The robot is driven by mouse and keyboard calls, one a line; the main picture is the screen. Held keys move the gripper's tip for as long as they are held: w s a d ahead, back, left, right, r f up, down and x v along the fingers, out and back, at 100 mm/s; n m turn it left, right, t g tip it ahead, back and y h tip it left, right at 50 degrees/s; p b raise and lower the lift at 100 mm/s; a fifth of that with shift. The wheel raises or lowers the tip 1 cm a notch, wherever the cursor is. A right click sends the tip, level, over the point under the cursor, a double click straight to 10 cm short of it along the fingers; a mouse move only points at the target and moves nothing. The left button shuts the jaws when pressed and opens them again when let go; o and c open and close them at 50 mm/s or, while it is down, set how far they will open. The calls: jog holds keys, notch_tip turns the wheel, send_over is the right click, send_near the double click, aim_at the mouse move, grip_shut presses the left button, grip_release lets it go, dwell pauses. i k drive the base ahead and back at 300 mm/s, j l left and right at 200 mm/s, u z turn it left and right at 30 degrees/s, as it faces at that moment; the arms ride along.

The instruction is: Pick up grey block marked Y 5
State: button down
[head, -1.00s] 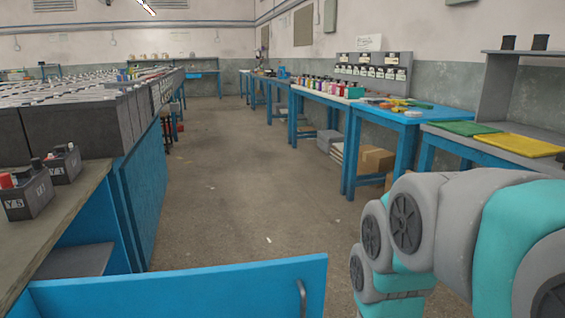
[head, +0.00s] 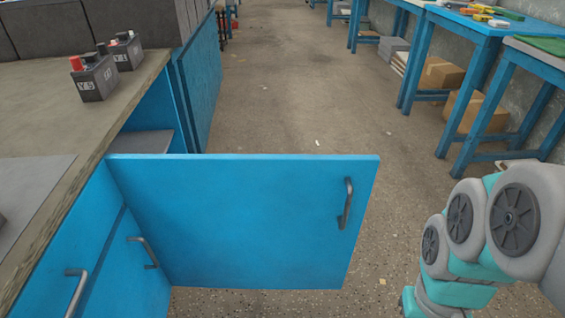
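The grey block marked Y 5 (head: 97,83) stands upright near the right edge of the worktop at the left. Its front label is small, and it has a red cap and a dark cap on top. A second similar grey block (head: 127,55) with a red and a dark cap stands just behind it; its label is too small to read. My arm shows at the lower right, far from both blocks. My gripper is not in view.
The worktop (head: 60,135) has free room in front of the blocks. A blue cabinet door (head: 250,215) stands open across the near floor. Blue tables (head: 470,30) with cardboard boxes (head: 477,112) beneath line the right. The aisle floor (head: 290,100) between is clear.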

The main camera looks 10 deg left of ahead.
aim_at(100, 75)
jog(key=u, duration=1.7)
jog(key=i+u, duration=0.25)
jog(key=k, duration=0.1)
